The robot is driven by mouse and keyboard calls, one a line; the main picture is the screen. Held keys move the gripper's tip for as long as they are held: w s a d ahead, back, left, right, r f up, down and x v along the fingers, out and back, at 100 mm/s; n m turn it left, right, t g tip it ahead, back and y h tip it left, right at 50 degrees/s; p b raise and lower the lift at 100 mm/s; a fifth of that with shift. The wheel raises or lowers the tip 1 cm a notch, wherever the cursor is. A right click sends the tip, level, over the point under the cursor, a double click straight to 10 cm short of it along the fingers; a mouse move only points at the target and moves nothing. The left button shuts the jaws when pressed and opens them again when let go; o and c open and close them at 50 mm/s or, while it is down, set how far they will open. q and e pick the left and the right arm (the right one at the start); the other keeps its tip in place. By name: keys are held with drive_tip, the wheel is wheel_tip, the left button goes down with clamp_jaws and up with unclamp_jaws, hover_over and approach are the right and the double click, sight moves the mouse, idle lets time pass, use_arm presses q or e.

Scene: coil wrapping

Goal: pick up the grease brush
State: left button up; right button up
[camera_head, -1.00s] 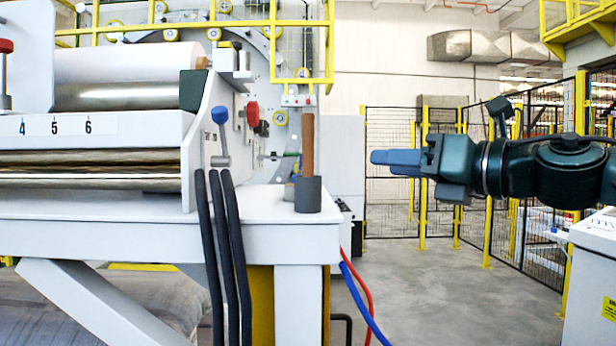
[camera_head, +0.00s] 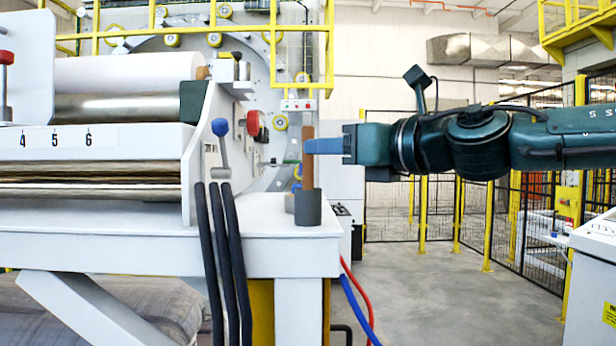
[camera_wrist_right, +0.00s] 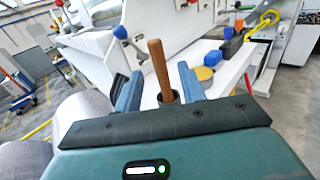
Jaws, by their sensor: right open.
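The grease brush (camera_head: 307,158) stands upright with its brown wooden handle showing and its lower end inside a dark grey cup (camera_head: 308,208). The cup sits near the right end of the white machine ledge. My right gripper (camera_head: 309,147) comes in from the right, level with the upper handle, its blue fingers overlapping the handle in the head view. In the right wrist view the open fingers (camera_wrist_right: 158,88) stand either side of the brush handle (camera_wrist_right: 158,66), with gaps on both sides. The bristles are hidden in the cup. My left gripper is not in view.
A blue-knobbed lever (camera_head: 221,145) and a red knob (camera_head: 254,122) stand left of the cup. Black hoses (camera_head: 232,260) hang over the ledge front.

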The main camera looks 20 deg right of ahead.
sight(308, 132)
drive_tip(key=shift+f+p+x, duration=0.2)
drive_tip(key=shift+p+x, duration=0.65)
drive_tip(key=shift+x, duration=1.75)
clamp_jaws()
